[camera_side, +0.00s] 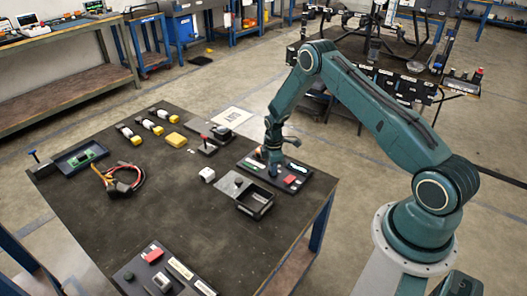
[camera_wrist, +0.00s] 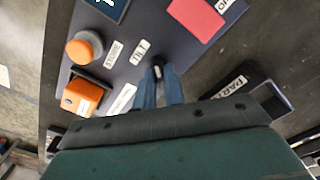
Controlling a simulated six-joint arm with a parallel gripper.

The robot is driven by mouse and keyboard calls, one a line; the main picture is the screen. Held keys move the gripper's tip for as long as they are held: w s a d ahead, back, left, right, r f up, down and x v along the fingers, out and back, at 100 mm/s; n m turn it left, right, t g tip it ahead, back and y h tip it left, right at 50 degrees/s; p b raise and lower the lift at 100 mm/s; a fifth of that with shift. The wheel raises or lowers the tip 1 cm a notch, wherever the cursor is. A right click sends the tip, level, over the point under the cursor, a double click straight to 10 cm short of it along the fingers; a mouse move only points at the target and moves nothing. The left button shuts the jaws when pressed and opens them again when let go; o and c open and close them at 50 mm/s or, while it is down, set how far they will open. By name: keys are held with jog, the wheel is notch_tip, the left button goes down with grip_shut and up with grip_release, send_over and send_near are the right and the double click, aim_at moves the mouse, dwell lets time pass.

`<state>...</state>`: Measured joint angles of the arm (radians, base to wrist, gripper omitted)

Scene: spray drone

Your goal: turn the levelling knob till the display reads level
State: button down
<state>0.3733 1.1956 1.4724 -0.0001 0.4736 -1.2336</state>
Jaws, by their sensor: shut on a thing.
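My gripper (camera_wrist: 160,78) points down at the dark control panel (camera_wrist: 205,50) and is shut on a small dark knob (camera_wrist: 158,71) with a pale mark, beside a white label that seems to read TILT. Most of the knob is hidden between the blue fingers. A dark display (camera_wrist: 110,5) is cut off at the top edge of the wrist view, so its reading cannot be told. In the side view my gripper (camera_side: 274,173) is over the panel (camera_side: 268,182) at the table's right edge, and hides the knob.
On the panel are an orange round knob (camera_wrist: 85,48), an orange block (camera_wrist: 84,97) and a red pad (camera_wrist: 196,15). In the side view an open dark box (camera_side: 255,201) and a white cube (camera_side: 207,174) stand close by. The table's middle is clear.

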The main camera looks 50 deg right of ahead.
jog(key=shift+m, duration=2.1)
jog(key=c, duration=1.5)
grip_release()
jog(key=shift+r, duration=0.1)
notch_tip(320, 180, up, 14)
jog(key=shift+f, duration=0.15)
